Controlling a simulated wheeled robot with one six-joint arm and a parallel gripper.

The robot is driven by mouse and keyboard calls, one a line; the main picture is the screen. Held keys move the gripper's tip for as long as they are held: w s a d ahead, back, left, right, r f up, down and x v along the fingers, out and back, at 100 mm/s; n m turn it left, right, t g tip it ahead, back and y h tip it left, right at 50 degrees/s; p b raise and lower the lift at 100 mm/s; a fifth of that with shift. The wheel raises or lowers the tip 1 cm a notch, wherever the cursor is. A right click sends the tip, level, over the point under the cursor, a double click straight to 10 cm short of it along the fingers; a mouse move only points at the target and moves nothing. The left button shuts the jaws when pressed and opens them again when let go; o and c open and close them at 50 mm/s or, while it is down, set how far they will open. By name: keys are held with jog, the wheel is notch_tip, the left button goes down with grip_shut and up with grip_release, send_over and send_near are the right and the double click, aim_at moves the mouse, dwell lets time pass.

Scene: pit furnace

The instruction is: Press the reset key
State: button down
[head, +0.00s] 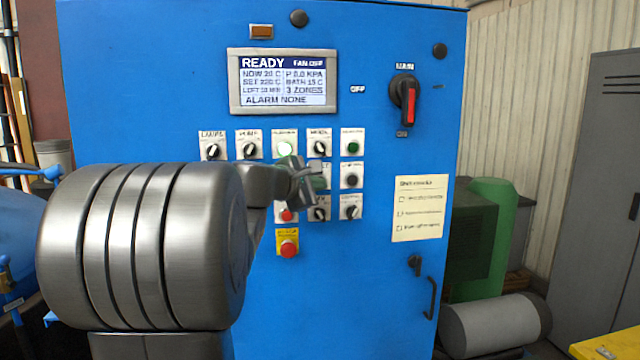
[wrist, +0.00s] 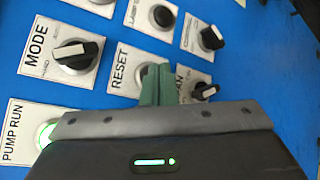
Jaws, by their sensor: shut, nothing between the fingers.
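The reset key's white plate (wrist: 128,66), lettered RESET, shows in the wrist view. Its button is mostly hidden behind my fingers, with a bit of rim showing at their left. My gripper (wrist: 157,82) is shut and empty, its green fingertips over the key's right side. Whether they touch it I cannot tell. In the head view my gripper (head: 314,182) is at the blue panel and covers most of the key's plate. The display (head: 283,80) reads READY and ALARM NONE.
Around the key are the MODE knob (wrist: 76,54), the lit green PUMP RUN button (wrist: 47,134), the FAN knob (wrist: 205,91) and a black button (wrist: 162,16). A red stop button (head: 288,249) on a yellow plate is lower down. A red-handled switch (head: 406,102) is at the upper right.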

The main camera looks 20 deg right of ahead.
dwell(0.5)
jog(key=shift+s+a+b, duration=0.2)
jog(key=shift+s+b, duration=0.15)
jog(key=shift+s, duration=0.4)
jog(key=s, duration=0.2)
jog(key=s+a+b, duration=0.1)
jog(key=s, duration=0.2)
jog(key=shift+a, duration=0.1)
jog(key=shift+w, duration=0.15)
dwell(0.5)
